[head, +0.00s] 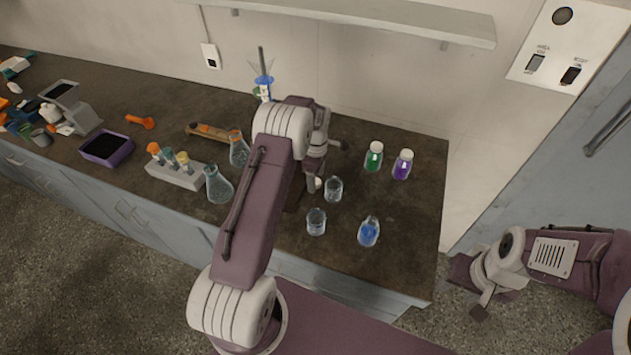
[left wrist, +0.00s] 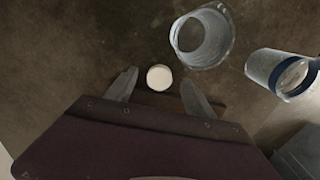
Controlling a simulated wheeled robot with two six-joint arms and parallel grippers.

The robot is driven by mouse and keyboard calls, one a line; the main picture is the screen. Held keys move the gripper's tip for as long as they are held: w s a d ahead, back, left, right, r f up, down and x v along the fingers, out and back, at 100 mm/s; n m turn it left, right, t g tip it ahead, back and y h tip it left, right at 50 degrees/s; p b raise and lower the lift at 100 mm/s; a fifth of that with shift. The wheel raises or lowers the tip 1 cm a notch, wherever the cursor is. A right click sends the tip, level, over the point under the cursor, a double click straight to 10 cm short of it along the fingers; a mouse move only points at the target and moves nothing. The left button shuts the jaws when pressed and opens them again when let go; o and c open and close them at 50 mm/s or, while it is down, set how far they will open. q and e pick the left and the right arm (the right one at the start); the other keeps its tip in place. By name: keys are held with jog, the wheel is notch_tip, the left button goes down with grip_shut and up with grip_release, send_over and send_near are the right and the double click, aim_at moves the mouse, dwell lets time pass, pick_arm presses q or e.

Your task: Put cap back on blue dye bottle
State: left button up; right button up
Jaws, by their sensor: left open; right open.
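The blue dye bottle (head: 368,232) stands upright on the counter near its front right, with no white cap on its neck. A small round white cap (left wrist: 159,77) lies on the counter in the left wrist view; it shows partly beside my gripper in the head view (head: 318,184). My left gripper (head: 312,182) is open and empty, pointing down, its two fingers on either side of the cap with gaps between. Whether the fingertips reach the cap's height is hard to tell. My right gripper (head: 472,287) is open and empty, off the counter's right side.
Two glass beakers (head: 333,189) (head: 316,222) stand close to my left gripper. Capped green (head: 373,157) and purple (head: 402,165) bottles stand behind. Flasks (head: 219,186) and a tube rack (head: 176,174) are left of my arm. Bare counter lies right of the blue bottle.

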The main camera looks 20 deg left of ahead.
pick_arm(q)
jog(key=shift+f, duration=0.55)
grip_shut()
notch_tip(320, 180, up, 10)
jog(key=b, duration=0.1)
dwell(0.4)
